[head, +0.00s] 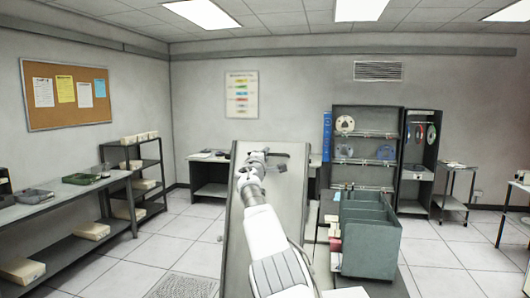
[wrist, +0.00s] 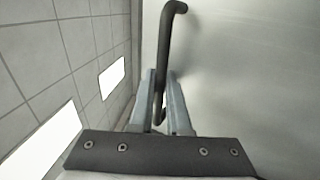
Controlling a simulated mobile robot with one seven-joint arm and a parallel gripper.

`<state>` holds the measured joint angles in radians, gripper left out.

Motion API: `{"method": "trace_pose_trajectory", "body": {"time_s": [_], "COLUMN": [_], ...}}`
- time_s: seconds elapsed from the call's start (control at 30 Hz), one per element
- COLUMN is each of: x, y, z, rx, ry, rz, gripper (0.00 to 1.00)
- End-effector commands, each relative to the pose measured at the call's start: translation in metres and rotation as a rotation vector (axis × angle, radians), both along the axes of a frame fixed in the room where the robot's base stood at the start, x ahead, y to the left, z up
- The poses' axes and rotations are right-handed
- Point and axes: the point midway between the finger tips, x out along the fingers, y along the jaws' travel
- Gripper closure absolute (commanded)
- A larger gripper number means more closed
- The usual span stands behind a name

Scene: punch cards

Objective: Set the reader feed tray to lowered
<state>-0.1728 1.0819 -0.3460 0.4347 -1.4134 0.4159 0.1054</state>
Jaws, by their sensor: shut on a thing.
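A large flat grey panel (head: 288,205) stands steeply upright in front of me in the head view; it looks like the reader feed tray in a raised position. In the wrist view its smooth pale face (wrist: 245,70) fills the right side. A dark bent bar handle (wrist: 164,45) stands off this face. My gripper (wrist: 161,85) is shut on the handle, with one finger on each side of it. In the head view my gripper (head: 262,156) is at the panel's upper part, and my arm covers much of the panel's middle.
A dark green-grey bin cart (head: 371,245) stands close on the panel's right. Shelves with tape reels (head: 362,135) stand behind it. A long bench with trays (head: 75,194) runs along the left. Open tiled floor (head: 185,232) lies between the bench and the panel.

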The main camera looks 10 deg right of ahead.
Motion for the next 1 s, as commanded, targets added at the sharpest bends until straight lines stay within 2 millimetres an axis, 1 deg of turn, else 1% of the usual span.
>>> {"method": "trace_pose_trajectory", "body": {"time_s": [0.03, 0.2, 0.23, 0.27, 0.3, 0.67, 0.87, 1.0], "x": [0.0, 0.0, 0.0, 0.0, 0.0, -0.001, -0.01, -0.02], "y": [0.003, 0.003, 0.002, 0.002, 0.002, 0.0, 0.005, 0.008], "z": [0.002, 0.002, 0.002, 0.001, 0.001, -0.002, -0.006, -0.009], "rx": [0.0, 0.0, 0.0, 0.0, 0.001, 0.001, -0.001, 0.001], "ry": [-0.003, -0.002, -0.002, -0.002, -0.002, -0.001, -0.001, -0.001], "rz": [0.007, 0.005, 0.005, 0.005, 0.004, -0.001, 0.0, 0.0], "gripper": [1.0, 1.0, 0.82, 0.76, 0.74, 0.74, 0.74, 0.74]}}
